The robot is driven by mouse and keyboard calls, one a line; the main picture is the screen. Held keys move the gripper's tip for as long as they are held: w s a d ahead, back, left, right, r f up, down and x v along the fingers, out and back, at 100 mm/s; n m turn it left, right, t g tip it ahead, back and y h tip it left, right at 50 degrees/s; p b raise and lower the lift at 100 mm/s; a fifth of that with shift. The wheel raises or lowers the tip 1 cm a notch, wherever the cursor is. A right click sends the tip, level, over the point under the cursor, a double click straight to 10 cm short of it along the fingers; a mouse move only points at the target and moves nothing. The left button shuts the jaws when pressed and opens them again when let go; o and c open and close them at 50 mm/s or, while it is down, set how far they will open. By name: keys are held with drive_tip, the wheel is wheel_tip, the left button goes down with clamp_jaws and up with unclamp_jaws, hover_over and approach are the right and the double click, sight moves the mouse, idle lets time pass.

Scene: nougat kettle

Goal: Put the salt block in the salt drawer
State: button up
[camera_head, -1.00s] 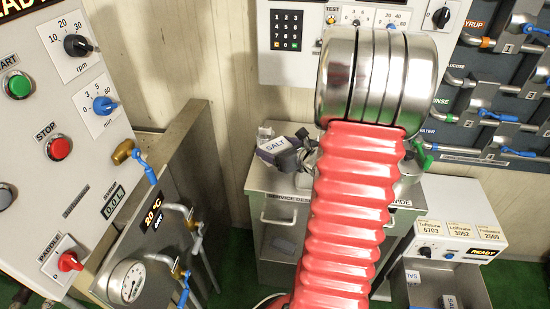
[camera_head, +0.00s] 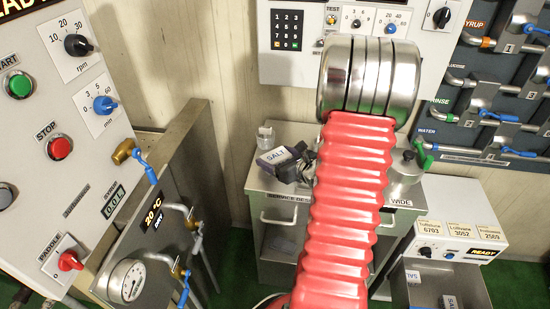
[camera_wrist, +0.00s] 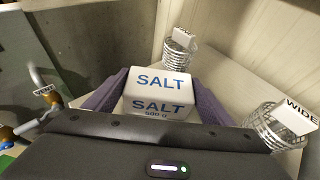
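The salt block is white with blue SALT lettering and shows large in the wrist view (camera_wrist: 160,82). In the head view its white label (camera_head: 280,155) faces up, left of my red arm. My gripper (camera_wrist: 160,95) has its two purple fingers against the block's left and right sides. In the head view the dark gripper (camera_head: 300,168) is partly hidden by my arm. The block is over the steel cabinet top; I cannot tell whether it touches it. An open steel drawer (camera_head: 430,290) with SALT labels is at lower right, under the white READY unit.
Wire baskets (camera_wrist: 265,125) stand beyond the block in the wrist view, one tagged WIDE. A valve panel (camera_head: 500,110) is at right, and a control console (camera_head: 60,120) at left.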

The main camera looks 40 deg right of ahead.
drive_tip(key=o, duration=0.4)
drive_tip(key=shift+r, duration=0.15)
drive_tip(key=v, duration=1.2)
idle(0.6)
